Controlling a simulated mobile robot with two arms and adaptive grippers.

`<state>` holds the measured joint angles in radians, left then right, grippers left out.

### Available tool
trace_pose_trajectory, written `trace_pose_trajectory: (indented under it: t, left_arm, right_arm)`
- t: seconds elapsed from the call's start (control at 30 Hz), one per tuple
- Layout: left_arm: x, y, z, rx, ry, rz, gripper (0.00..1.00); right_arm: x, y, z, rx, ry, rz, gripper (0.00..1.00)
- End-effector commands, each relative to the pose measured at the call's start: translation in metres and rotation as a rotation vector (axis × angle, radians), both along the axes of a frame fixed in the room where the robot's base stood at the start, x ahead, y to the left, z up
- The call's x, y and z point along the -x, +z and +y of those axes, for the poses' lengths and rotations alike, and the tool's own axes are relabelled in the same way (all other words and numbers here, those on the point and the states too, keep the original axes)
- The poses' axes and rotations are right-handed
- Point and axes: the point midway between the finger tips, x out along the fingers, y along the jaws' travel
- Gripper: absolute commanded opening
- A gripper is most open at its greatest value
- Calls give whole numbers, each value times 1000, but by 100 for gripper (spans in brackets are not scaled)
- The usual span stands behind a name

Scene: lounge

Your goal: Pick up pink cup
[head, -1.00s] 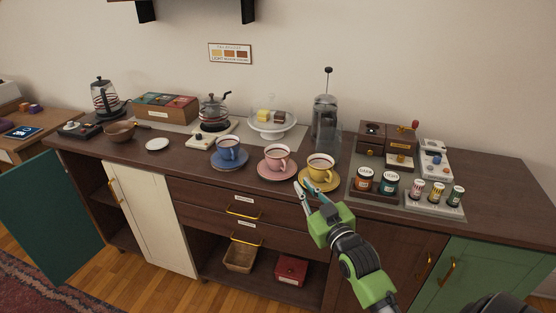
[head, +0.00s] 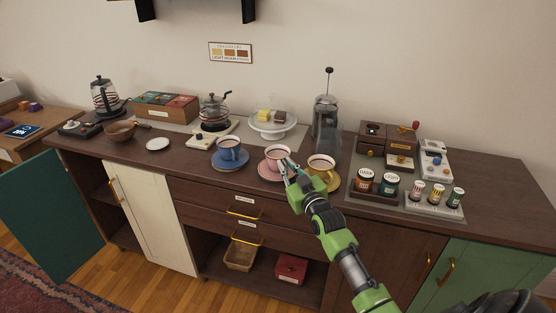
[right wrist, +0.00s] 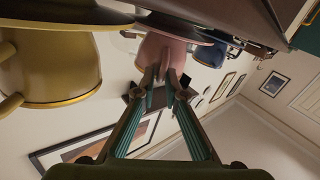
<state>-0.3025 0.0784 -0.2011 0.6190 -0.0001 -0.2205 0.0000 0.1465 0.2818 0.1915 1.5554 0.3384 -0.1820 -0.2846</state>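The pink cup (head: 277,153) stands upright on its pink saucer (head: 268,172), in the middle of the row of cups, with a brown drink in it. My right gripper (head: 288,163) is at the right front side of this cup. In the right wrist view the pink cup (right wrist: 161,50) shows upside down, with its handle between the two fingertips (right wrist: 167,76). The fingers look still apart; any contact with the handle is too small to make out. My left gripper is not in view.
A yellow cup (head: 321,164) stands close on the right, partly beside my right gripper. A blue cup (head: 229,146) stands to the left. A glass press (head: 325,118) and a cake stand (head: 272,128) are behind. The counter's front edge is just below the saucers.

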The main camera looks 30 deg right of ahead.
Motion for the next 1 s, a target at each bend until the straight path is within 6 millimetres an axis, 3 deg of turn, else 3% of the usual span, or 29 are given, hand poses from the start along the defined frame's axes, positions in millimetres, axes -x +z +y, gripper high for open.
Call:
trace_pose_trajectory:
  t: [0.27, 0.37, 1.0]
  left_arm:
    - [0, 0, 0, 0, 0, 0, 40]
    - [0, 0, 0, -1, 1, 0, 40]
    - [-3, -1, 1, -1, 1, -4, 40]
  right_arm:
    - [-4, 0, -1, 0, 0, 0, 11]
    - [-4, 0, -1, 0, 0, 1, 0]
    - [-4, 4, -1, 0, 0, 2, 0]
